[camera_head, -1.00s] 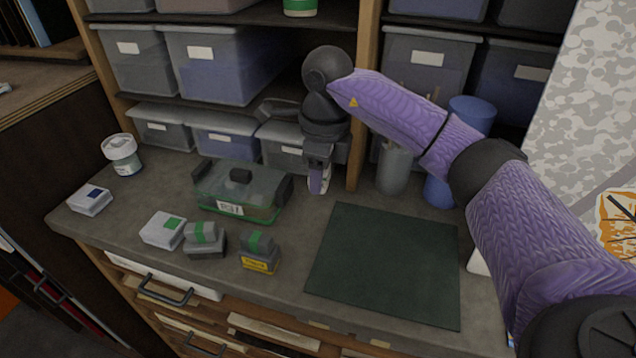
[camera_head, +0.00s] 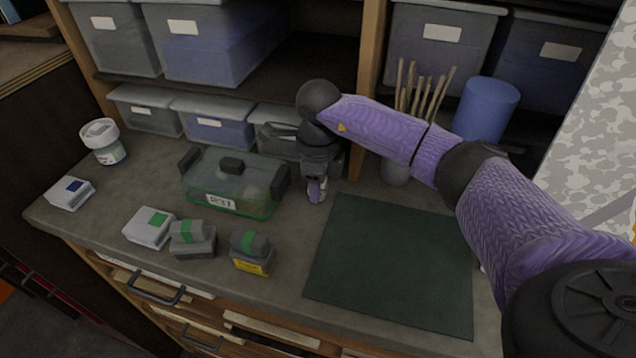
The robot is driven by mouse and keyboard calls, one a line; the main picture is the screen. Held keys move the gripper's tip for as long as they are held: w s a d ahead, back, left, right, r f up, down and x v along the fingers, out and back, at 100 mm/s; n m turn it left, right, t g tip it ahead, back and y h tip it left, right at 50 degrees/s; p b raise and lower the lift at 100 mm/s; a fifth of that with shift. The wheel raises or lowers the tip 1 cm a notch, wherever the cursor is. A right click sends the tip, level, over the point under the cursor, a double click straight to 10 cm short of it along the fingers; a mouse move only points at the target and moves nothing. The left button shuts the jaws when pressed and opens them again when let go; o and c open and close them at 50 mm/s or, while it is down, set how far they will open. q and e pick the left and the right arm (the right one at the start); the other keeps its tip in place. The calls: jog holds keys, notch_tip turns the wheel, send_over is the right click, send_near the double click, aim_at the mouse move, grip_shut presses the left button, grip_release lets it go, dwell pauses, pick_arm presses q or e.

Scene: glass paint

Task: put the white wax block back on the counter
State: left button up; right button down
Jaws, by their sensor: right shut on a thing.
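My right gripper (camera_head: 317,196) points down over the counter (camera_head: 290,285), just right of the green-tinted lidded box and close to the counter surface. It is shut on a small pale thing that fits the white wax block (camera_head: 323,185). Only a sliver of it shows between the fingers. I cannot tell whether it touches the counter. My left gripper is not in view.
A green-tinted lidded box (camera_head: 232,190) stands left of the gripper. A dark green mat (camera_head: 395,265) lies to the right. A brush cup (camera_head: 397,172) stands behind.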

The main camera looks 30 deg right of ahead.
jog(key=c, duration=0.7)
grip_release()
jog(key=shift+f, duration=0.1)
jog(key=shift+c, duration=0.2)
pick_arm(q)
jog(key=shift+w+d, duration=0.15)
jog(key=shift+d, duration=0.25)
pick_arm(e)
jog(key=o, duration=0.4)
notch_tip(320, 180, up, 12)
jog(key=shift+r+p, duration=0.15)
jog(key=shift+p, duration=0.7)
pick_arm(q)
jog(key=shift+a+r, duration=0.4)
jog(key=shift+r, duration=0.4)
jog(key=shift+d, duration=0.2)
